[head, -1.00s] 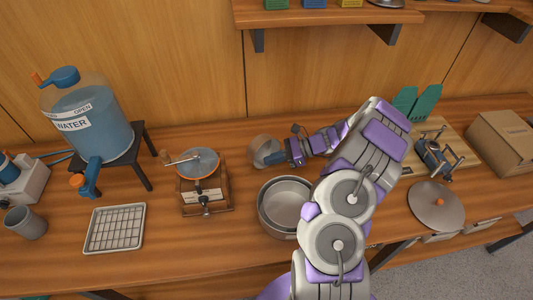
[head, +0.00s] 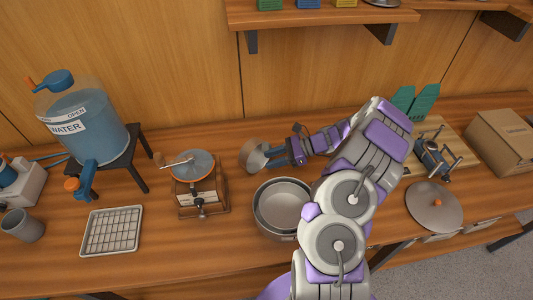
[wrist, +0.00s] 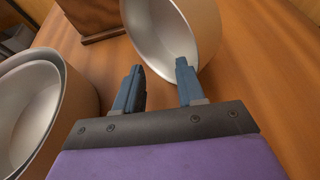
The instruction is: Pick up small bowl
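The small bowl (head: 250,156), a metal bowl with a tan outside, stands tilted on the wooden counter, left of my gripper in the head view. In the wrist view the small bowl (wrist: 165,30) is just ahead, its pale inside facing me. My gripper (wrist: 160,75) is open, with a clear gap between its two blue fingers. The right fingertip overlaps the bowl's near rim; the left one is just outside it. I cannot tell whether they touch the bowl. In the head view my gripper (head: 272,157) is close beside the bowl.
Nested larger bowls (head: 283,205) stand in front of my gripper and show at left in the wrist view (wrist: 35,110). A hand grinder (head: 200,190) is to the left, with a wire rack (head: 111,231) and water jug (head: 84,125) beyond. A lid (head: 434,206) lies right.

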